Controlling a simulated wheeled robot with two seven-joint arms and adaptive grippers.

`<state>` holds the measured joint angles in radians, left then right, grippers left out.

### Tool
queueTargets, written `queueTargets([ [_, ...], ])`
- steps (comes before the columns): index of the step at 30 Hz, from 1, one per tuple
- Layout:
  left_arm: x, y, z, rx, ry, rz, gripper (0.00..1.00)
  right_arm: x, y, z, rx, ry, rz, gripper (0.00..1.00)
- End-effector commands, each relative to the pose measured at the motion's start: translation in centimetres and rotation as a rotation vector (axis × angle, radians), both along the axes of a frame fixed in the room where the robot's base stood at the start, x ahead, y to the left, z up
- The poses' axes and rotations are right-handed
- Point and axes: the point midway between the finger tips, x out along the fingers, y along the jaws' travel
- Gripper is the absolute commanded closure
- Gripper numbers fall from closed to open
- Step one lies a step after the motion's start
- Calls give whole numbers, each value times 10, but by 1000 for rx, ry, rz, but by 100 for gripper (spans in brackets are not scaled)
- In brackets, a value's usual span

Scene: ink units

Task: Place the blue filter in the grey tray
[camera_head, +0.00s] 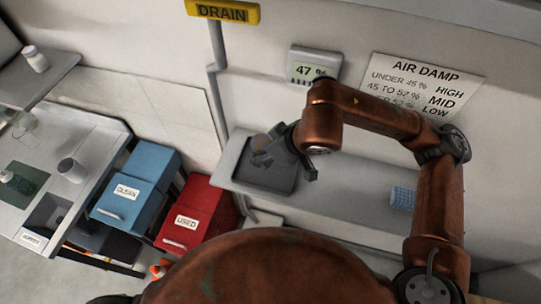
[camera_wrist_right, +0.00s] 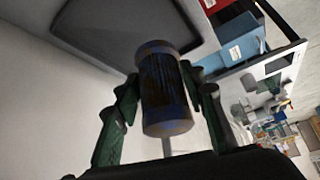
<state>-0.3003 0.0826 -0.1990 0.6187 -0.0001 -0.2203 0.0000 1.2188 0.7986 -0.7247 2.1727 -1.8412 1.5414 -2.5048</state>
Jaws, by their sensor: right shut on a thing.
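My right gripper (camera_head: 270,152) is over the grey tray (camera_head: 292,187) on the wall shelf. In the right wrist view my right gripper (camera_wrist_right: 160,98) is shut on a dark cylindrical filter (camera_wrist_right: 166,92) with dark blue sides and brownish ends. The filter is gripped across its middle. The tray also shows in the wrist view (camera_wrist_right: 115,30), beyond the filter's far end. In the head view the gripper mostly hides the held filter. A light blue, meshed cylinder (camera_head: 402,198) lies on the shelf to the right of the tray. My left gripper is not in view.
The shelf (camera_head: 335,195) is bare between the tray and the light blue cylinder. A blue bin labelled CLEAN (camera_head: 128,205) and a red bin labelled USED (camera_head: 195,222) stand left, beside a workbench (camera_head: 90,150) with jars. A wall meter (camera_head: 314,65) reads 47 %.

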Motion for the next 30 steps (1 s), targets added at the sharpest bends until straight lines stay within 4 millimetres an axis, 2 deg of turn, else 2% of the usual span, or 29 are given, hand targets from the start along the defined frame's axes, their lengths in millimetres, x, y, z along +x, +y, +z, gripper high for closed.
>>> queueTargets([
  [1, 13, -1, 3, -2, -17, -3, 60, 6, -4, -7, 3, 3, -5, 91],
  [2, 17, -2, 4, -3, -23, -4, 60, 9, -6, -12, 2, 3, -4, 91],
  [5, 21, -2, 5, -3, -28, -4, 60, 16, -9, -21, 3, 1, -2, 91],
  [11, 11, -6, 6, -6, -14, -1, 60, 25, -16, -35, 1, 1, -1, 91],
  [18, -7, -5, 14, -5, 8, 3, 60, 23, -13, -61, 3, -1, 3, 91],
  [30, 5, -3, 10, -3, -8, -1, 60, 24, -14, -66, 2, -3, 2, 91],
])
